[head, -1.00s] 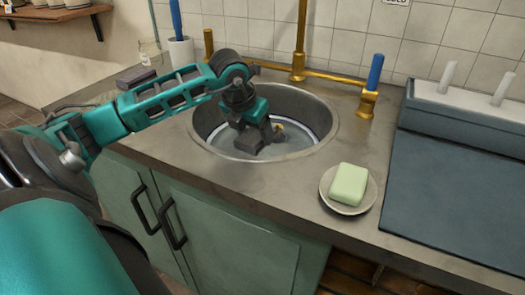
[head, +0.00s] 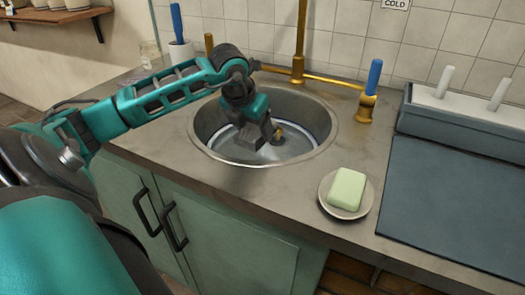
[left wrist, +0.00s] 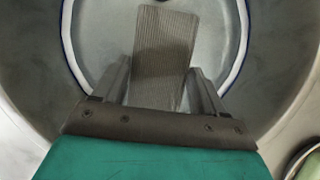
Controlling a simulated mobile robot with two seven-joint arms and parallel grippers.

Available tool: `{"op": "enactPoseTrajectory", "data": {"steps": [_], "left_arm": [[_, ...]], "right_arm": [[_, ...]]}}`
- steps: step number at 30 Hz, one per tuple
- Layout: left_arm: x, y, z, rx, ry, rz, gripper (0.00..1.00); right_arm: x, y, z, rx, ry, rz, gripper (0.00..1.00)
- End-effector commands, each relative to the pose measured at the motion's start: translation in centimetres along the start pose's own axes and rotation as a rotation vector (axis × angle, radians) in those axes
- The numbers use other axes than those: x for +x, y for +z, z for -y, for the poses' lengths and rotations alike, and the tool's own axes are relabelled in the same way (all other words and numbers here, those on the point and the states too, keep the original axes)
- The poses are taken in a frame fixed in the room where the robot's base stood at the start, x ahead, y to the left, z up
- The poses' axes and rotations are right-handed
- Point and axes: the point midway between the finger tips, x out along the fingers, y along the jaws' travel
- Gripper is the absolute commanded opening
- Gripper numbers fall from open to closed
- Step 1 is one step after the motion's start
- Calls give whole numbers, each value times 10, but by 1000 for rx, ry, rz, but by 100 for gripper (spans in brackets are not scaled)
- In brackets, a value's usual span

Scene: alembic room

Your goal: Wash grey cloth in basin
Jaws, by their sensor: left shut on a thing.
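The cloth's far end reaches over the basin's middle. In the head view the cloth is hidden or too small to tell from the gripper. My right gripper is in neither view.
A green soap bar (head: 347,189) sits on a small dish (head: 329,205) right of the basin. Brass taps (head: 366,104) stand behind. A grey rack (head: 455,130) and a dark board (head: 450,200) fill the right side. A white cup (head: 181,55) stands at the back left.

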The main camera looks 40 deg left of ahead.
Motion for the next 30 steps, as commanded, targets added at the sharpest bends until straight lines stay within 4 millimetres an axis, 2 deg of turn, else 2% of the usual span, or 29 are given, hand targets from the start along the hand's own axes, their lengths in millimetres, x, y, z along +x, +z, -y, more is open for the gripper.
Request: {"op": "enactPoseTrajectory", "data": {"steps": [11, 25, 30], "left_arm": [[-2, 1, 0, 0, 0, 1, 47], [-46, 19, 0, 0, 0, 1, 47], [-62, 26, 0, 0, -1, 1, 47]], "right_arm": [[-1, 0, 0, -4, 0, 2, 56], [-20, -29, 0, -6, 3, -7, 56], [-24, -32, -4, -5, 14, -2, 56]]}}
